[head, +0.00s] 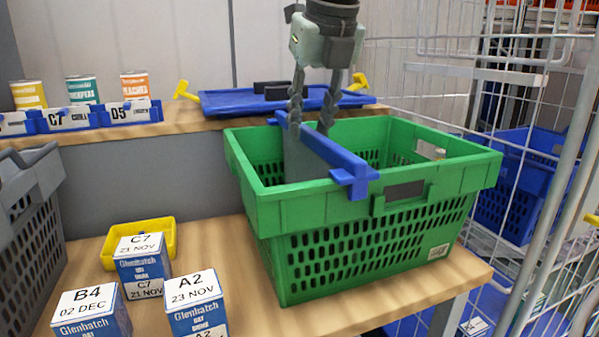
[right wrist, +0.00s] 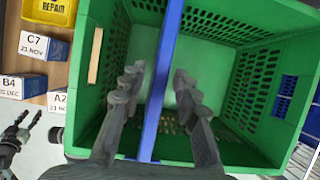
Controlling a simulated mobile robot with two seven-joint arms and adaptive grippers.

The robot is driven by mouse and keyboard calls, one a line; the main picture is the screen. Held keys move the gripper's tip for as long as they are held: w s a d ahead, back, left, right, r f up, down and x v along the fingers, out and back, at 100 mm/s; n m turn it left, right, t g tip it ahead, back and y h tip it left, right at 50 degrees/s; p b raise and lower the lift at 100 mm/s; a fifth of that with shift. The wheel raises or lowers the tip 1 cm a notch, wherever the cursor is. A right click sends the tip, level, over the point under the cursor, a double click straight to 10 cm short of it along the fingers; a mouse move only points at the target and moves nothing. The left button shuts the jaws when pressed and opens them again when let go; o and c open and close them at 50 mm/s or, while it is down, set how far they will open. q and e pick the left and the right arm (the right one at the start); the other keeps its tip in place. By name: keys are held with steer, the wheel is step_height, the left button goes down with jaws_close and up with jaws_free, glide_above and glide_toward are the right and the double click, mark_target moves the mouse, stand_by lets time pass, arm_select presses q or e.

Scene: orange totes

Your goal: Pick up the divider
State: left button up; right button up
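The divider has a blue top bar (head: 325,150) and a grey panel below it. It sits across the green basket (head: 360,225), its near bar end resting over the front rim. My right gripper (head: 312,115) comes down from above over the divider's far half. In the right wrist view the blue bar (right wrist: 162,80) runs between the fingers of my right gripper (right wrist: 158,78). The fingers are apart, with a visible gap on each side of the bar. Part of my left gripper (right wrist: 35,125) seems to show at the lower left of that view; its opening is unclear.
Blue-and-white boxes (head: 195,303) and a yellow bin (head: 160,228) stand left of the basket. A grey crate (head: 30,225) is at the far left. A shelf behind holds cans and a blue tray (head: 235,104). A wire cage (head: 560,190) stands at the right.

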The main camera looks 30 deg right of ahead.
mark_target(304, 162)
steer(key=x, duration=0.8)
steer(key=shift+f, duration=0.2)
steer(key=shift+f+b, duration=0.2)
steer(key=shift+b, duration=0.35)
stand_by(0.5)
jaws_close()
